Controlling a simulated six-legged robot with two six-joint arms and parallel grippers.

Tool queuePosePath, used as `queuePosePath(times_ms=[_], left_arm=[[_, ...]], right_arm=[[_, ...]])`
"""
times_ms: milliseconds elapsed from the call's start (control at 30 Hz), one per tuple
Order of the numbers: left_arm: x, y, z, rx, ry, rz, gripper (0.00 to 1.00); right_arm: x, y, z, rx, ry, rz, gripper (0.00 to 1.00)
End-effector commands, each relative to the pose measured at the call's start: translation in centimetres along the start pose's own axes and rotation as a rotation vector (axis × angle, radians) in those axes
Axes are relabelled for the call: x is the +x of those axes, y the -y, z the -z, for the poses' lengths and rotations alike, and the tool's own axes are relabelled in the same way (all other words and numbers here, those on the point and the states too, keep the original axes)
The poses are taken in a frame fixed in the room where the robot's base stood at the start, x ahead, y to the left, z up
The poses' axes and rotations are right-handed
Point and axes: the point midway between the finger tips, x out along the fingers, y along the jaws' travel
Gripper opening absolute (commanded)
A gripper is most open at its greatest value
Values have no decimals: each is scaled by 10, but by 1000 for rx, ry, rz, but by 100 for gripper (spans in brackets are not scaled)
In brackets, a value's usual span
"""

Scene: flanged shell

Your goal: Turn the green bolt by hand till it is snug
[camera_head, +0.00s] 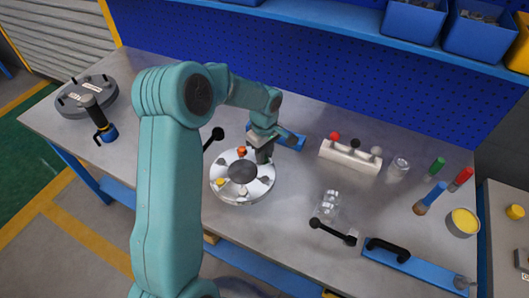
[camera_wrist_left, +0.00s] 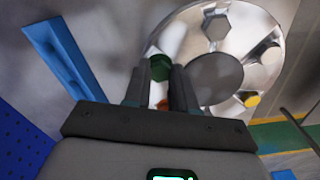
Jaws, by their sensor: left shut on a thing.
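The round silver flanged shell (camera_head: 228,197) lies on the bench in the head view, a dark disc at its centre. It also fills the upper right of the left wrist view (camera_wrist_left: 282,28). My left gripper (camera_head: 263,158) reaches down to the far right part of its rim. In the left wrist view its fingers are closed around the green bolt (camera_wrist_left: 158,67), of which a green patch shows between the fingertips. In the head view the gripper hides the green bolt. How deep the bolt sits cannot be told. My right gripper is in neither view.
The shell carries an orange bolt (camera_head: 241,151), a yellow bolt (camera_head: 221,182) and other pale or grey ones. A blue bar (camera_head: 290,139) lies close behind the gripper. A white block with knobs (camera_head: 350,158) stands to the right. The bench's front middle is fairly clear.

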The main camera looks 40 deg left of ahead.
Motion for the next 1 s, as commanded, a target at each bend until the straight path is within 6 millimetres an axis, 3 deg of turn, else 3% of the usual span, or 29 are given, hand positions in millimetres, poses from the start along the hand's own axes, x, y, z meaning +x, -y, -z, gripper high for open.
queuePosePath(times_ms=[367,1000], left_arm=[[3,1,-2,113,4,3,0],[3,3,-1,693,6,3,0]], right_arm=[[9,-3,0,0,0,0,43],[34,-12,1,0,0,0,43]])
